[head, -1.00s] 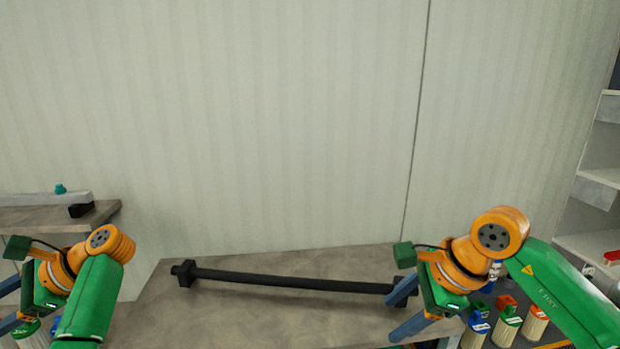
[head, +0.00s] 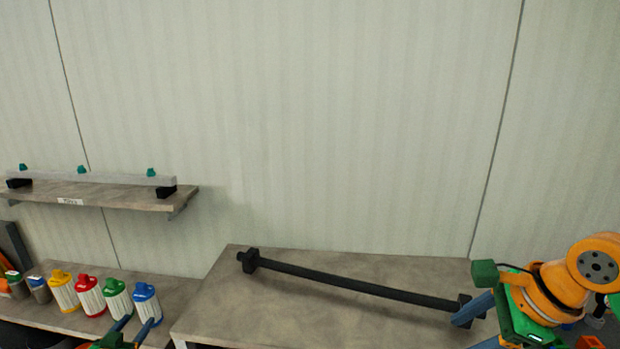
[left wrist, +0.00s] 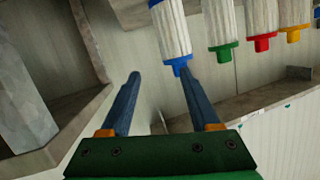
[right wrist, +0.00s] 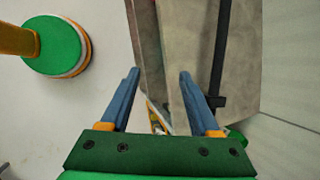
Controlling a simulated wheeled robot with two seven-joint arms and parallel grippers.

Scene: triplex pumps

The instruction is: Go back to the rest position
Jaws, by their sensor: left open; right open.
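My left gripper (head: 134,328) is low at the left of the head view, by the blue-capped white cylinder (head: 147,303) at the end of a row. In the left wrist view its fingers (left wrist: 158,72) are spread with nothing between them. The blue-capped cylinder (left wrist: 171,30) shows just beyond the fingertips; I cannot tell if they touch. My right gripper (head: 478,326) is at the lower right of the head view, near the right end of a black bar. In the right wrist view its fingers (right wrist: 159,72) are open and empty.
The long black bar (head: 350,284) lies on a grey table (head: 290,315). Green (head: 117,302), red (head: 90,297) and yellow (head: 64,292) capped cylinders stand on a lower bench (head: 150,278) at left. A wall shelf (head: 110,197) holds a grey rail (head: 90,178).

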